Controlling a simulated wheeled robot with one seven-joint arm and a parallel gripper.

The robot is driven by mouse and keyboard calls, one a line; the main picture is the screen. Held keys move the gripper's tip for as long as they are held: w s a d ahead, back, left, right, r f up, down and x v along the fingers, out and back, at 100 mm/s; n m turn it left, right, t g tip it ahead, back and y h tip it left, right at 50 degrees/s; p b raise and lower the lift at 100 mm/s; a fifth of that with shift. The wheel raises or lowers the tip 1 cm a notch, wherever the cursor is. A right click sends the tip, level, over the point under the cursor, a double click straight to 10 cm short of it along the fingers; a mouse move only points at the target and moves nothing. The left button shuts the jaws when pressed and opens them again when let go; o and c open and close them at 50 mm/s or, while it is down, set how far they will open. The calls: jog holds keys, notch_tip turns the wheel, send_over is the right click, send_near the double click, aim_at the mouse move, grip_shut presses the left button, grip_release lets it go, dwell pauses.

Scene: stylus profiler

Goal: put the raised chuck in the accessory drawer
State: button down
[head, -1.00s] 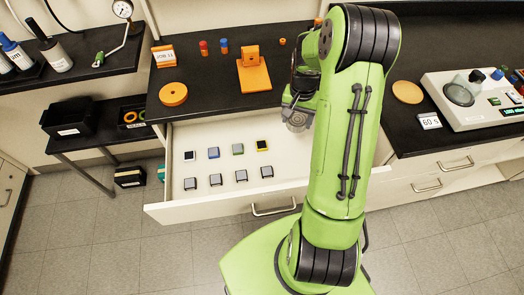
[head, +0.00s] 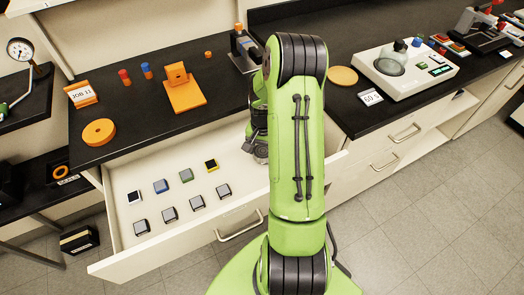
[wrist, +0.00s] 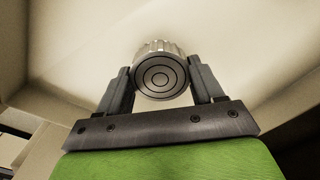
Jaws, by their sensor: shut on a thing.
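A round silver metal chuck with a ribbed rim and concentric rings on its face (wrist: 158,79) is held between the two fingers of my gripper (wrist: 160,88) in the wrist view. The open accessory drawer (head: 115,205) is pale inside and pulled out below the dark bench. Several small square pieces lie in two rows in its left part. In the head view my gripper (head: 260,145) is low over the right part of the drawer, mostly hidden by my green arm. The wrist view shows pale drawer surfaces around the chuck. I cannot tell whether the chuck touches the drawer floor.
On the bench above the drawer stand an orange disc (head: 99,132), an orange bracket (head: 182,90) and a job sign (head: 81,94). A white instrument (head: 406,68) stands at the right. The drawer floor between the small pieces and my gripper is clear.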

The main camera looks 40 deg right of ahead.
jog(key=shift+r, duration=0.1)
jog(key=shift+c, duration=0.8)
grip_release()
